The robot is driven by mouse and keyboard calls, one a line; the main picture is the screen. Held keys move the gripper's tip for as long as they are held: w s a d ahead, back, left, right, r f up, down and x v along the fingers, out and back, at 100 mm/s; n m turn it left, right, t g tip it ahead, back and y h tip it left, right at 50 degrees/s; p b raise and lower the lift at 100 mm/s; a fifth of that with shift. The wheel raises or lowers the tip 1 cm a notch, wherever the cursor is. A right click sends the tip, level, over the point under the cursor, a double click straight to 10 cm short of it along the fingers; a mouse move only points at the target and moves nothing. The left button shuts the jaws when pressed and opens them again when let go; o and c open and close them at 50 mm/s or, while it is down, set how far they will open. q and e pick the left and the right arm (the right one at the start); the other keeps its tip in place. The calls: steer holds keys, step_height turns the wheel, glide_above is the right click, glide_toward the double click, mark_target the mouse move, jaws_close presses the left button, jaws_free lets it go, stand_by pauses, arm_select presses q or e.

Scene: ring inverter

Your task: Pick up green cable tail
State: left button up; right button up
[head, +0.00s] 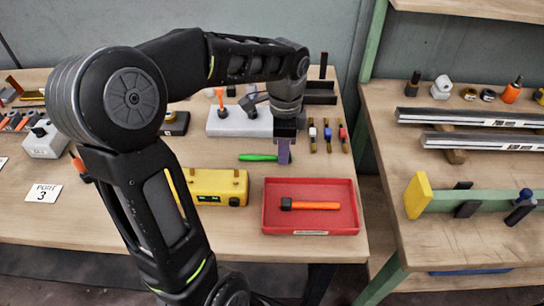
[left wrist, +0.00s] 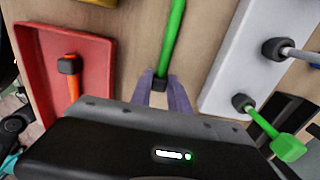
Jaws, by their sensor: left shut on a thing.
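The green cable tail (head: 258,157) lies across the wooden table in the head view, left of my left gripper (head: 284,152). In the left wrist view the green cable tail (left wrist: 172,42) runs up from between the two purple fingers of my left gripper (left wrist: 162,95). Its dark end (left wrist: 160,80) sits between the fingertips, and they are shut on it. The gripper points down close to the table top. My right gripper is not in view.
A red tray (head: 268,220) holding an orange-handled tool (head: 315,206) stands in front of the gripper. A yellow box (head: 215,186) is to its left. A grey-white block (head: 225,126) with cable plugs is behind. Several small colored items (head: 327,134) stand to the right.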

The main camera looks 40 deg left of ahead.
arm_select(q)
jaws_close()
step_height(320, 180, up, 10)
stand_by(0.7)
stand_by(0.6)
